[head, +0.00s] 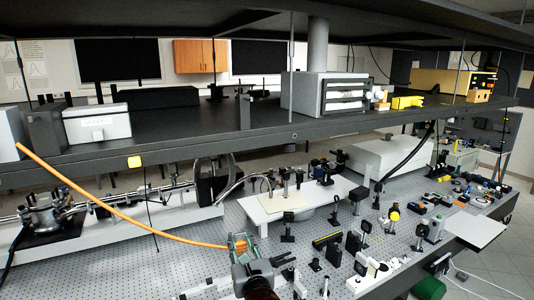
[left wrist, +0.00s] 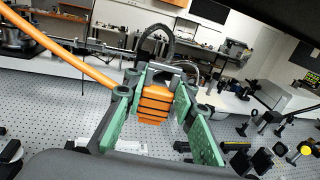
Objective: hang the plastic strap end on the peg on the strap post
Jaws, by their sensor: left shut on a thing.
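The orange plastic strap (head: 105,207) runs from the upper left, past the shelf edge, down to my left gripper (head: 240,243). In the left wrist view the strap (left wrist: 62,50) passes behind the left finger. Its ridged orange end (left wrist: 155,104) with dark bands sits between the green finger pads of my left gripper (left wrist: 155,110). The gripper is shut on this end and holds it above the perforated table. I cannot tell which of the several small posts is the strap post, and no peg can be made out. My right gripper is not in view.
A white platform (head: 262,212) with small posts stands beyond the gripper. Several black optic mounts (head: 288,228) stand to its right. The dark shelf (head: 200,135) overhangs the back of the table. Bare perforated tabletop (head: 110,270) lies to the left.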

